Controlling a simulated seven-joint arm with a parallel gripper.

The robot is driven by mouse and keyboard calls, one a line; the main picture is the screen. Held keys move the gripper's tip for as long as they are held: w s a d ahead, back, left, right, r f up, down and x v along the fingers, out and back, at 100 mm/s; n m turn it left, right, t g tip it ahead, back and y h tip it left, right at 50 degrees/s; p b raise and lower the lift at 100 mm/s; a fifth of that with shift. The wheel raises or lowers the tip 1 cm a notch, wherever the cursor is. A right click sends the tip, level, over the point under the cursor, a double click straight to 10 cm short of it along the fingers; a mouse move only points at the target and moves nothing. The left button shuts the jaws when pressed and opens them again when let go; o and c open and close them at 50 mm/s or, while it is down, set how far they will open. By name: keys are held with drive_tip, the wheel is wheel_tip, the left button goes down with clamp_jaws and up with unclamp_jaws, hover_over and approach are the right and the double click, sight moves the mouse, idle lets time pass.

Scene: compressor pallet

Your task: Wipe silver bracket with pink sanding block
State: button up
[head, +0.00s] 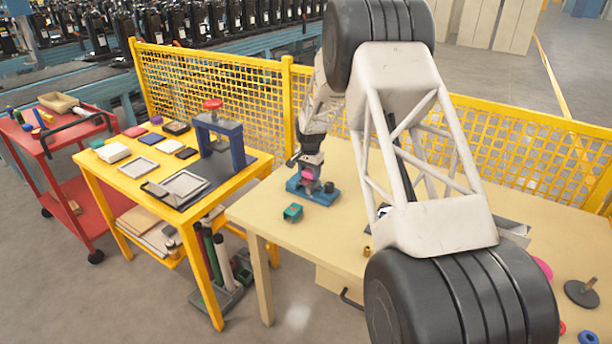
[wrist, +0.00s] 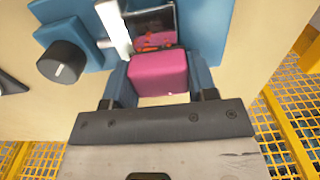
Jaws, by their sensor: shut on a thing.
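The pink sanding block (wrist: 159,74) sits between the two blue fingers of my gripper (wrist: 160,78), which is shut on it. In the head view the block (head: 308,174) is a small pink patch under my gripper (head: 308,168). A shiny silver piece, seemingly the silver bracket (wrist: 160,20), stands just beyond the block in the wrist view, with a pink reflection on it. It is held at a blue fixture (wrist: 75,30) with a dark round knob (wrist: 62,62). I cannot tell whether block and bracket touch. In the head view my gripper hides most of the bracket.
The fixture stands on a pale workbench (head: 265,212). A yellow mesh fence (head: 220,85) runs behind. A yellow table (head: 115,178) with a blue press (head: 220,140) stands left, beyond it a red cart (head: 55,135).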

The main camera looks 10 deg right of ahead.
sight(304, 182)
drive_tip(key=shift+s+a, duration=0.35)
drive_tip(key=shift+a, duration=0.05)
drive_tip(key=shift+s+a+f, duration=0.1)
drive_tip(key=shift+s+a, duration=0.9)
wheel_tip(304, 182, up, 8)
drive_tip(key=w+a+f+n, duration=0.1)
drive_tip(key=w+f+n, duration=0.1)
drive_tip(key=w, duration=0.3)
drive_tip(key=w+a+f+n, duration=0.1)
drive_tip(key=w+f+n, duration=0.1)
drive_tip(key=w, duration=0.3)
drive_tip(key=w+a+f+n, duration=0.1)
drive_tip(key=w+n, duration=0.3)
drive_tip(key=w, duration=0.1)
drive_tip(key=shift+w+f, duration=0.35)
drive_tip(key=shift+f, duration=0.05)
drive_tip(key=shift+w+a+f+n, duration=0.1)
drive_tip(key=shift+w+f+n, duration=0.15)
drive_tip(key=shift+w, duration=0.2)
drive_tip(key=shift+w+a+f+n, duration=0.15)
drive_tip(key=shift+w+n, duration=0.1)
drive_tip(key=shift+w, duration=0.15)
drive_tip(key=shift+s+d, duration=0.1)
